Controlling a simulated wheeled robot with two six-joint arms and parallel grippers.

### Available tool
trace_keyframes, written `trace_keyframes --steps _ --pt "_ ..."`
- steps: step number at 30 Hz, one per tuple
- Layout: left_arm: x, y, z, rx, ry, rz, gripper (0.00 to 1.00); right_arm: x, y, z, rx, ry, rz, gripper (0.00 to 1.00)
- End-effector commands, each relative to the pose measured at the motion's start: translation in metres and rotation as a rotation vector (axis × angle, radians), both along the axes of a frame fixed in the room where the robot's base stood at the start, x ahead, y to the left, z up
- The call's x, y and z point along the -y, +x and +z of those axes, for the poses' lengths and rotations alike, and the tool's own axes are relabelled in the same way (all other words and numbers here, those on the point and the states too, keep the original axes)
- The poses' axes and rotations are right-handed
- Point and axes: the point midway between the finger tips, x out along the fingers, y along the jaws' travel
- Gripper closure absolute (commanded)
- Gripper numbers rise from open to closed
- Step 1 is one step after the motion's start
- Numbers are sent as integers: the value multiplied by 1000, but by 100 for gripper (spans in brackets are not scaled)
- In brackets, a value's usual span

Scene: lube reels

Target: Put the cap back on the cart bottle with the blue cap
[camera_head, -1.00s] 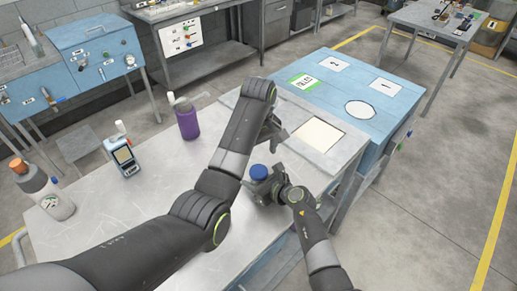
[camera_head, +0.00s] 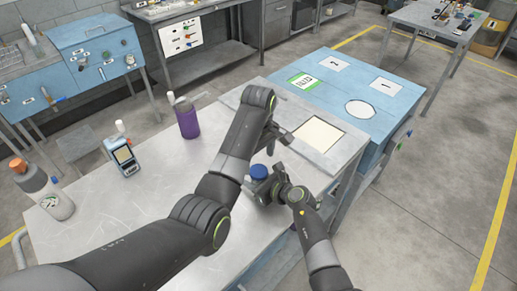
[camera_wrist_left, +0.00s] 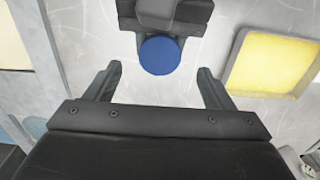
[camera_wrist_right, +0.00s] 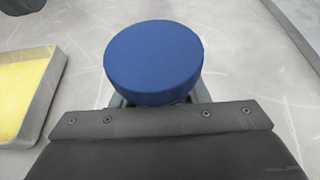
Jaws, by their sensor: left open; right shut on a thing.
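A round blue cap (camera_head: 258,171) shows flat side up over the bench, at my right gripper (camera_head: 262,186). It fills the upper middle of the right wrist view (camera_wrist_right: 153,60). The right gripper is shut just under the cap's rim; its fingertips, and any bottle body below, are hidden by the cap. My left gripper (camera_head: 281,142) is open and empty, beyond the cap in the head view. In the left wrist view the cap (camera_wrist_left: 160,55) lies in line with the gap between the open fingers (camera_wrist_left: 160,78), apart from both.
A purple bottle (camera_head: 188,122), a blue handheld device (camera_head: 123,158) and a grey bottle with an orange cap (camera_head: 45,190) stand on the metal bench (camera_head: 120,215). A pale yellow inset tray (camera_head: 319,135) lies right of the grippers. A blue cart top (camera_head: 350,85) adjoins the bench.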

Motion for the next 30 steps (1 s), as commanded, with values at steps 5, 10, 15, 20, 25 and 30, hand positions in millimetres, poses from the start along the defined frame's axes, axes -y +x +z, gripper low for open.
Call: trace_keyframes --steps 5,10,15,20,25,30 --pt "0 0 -27 -2 1 0 24 0 0 0 0 0 0 100" --pt "0 0 -41 -1 1 0 24 0 0 0 0 0 0 100" --pt "0 0 -44 1 1 0 24 0 0 0 0 0 0 100" --pt "0 0 -44 1 1 0 24 0 0 0 0 0 0 100" --pt "0 0 -44 1 1 0 45 0 0 0 0 0 0 100" --pt "0 0 -44 1 0 0 67 0 0 0 0 0 0 100"
